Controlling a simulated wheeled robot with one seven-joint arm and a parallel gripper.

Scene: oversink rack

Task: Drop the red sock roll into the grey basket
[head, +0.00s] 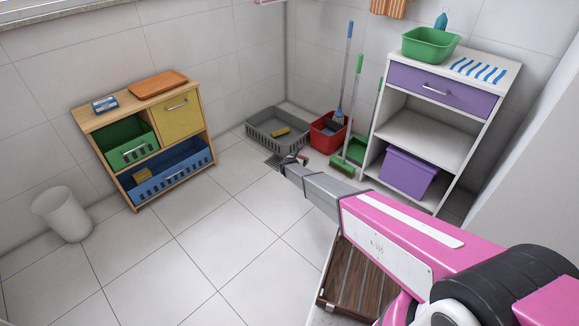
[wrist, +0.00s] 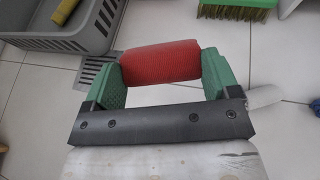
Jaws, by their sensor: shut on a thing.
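The red sock roll (wrist: 161,62) is held crosswise between the two green-padded fingers of my gripper (wrist: 162,70) in the wrist view. The gripper is shut on its two ends. In the head view my gripper (head: 292,161) is small and the roll can hardly be made out there. The grey basket (head: 262,146) stands on the floor near the back corner, beyond my gripper. It has slotted walls and an open top, and a yellow roll (head: 280,132) lies inside. In the wrist view part of the basket (wrist: 62,43) shows at upper left, beside the sock roll and apart from it.
A floor drain grate (wrist: 97,74) lies in front of the basket. A wooden cabinet (head: 172,148) stands at left. Open tiled floor lies between.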

